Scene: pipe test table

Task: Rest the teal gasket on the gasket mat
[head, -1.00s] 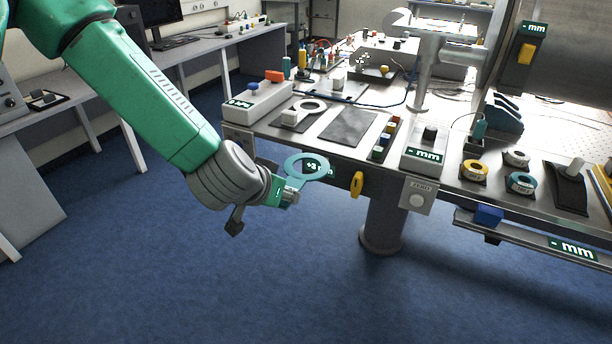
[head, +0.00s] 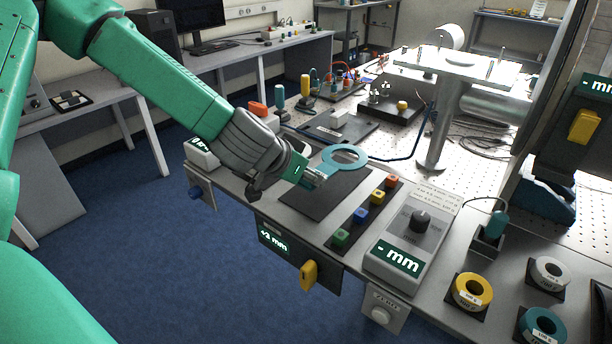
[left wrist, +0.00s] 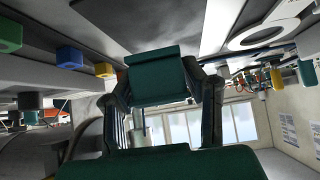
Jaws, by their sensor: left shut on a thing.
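The teal gasket (head: 359,164) is a flat ring held at the tip of my left gripper (head: 316,177). My left gripper is shut on it at its near left side. The ring lies roughly flat over the far part of the dark gasket mat (head: 318,202). I cannot tell whether it touches the mat or hovers just above. In the left wrist view the two fingers of my left gripper (left wrist: 164,108) show, but the teal ring cannot be made out there. My right gripper is not in view.
A strip of coloured buttons (head: 361,215) and a knob box (head: 415,232) stand right of the mat. A tray with a white block (head: 339,117) lies behind. A post (head: 436,140) stands at the right.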

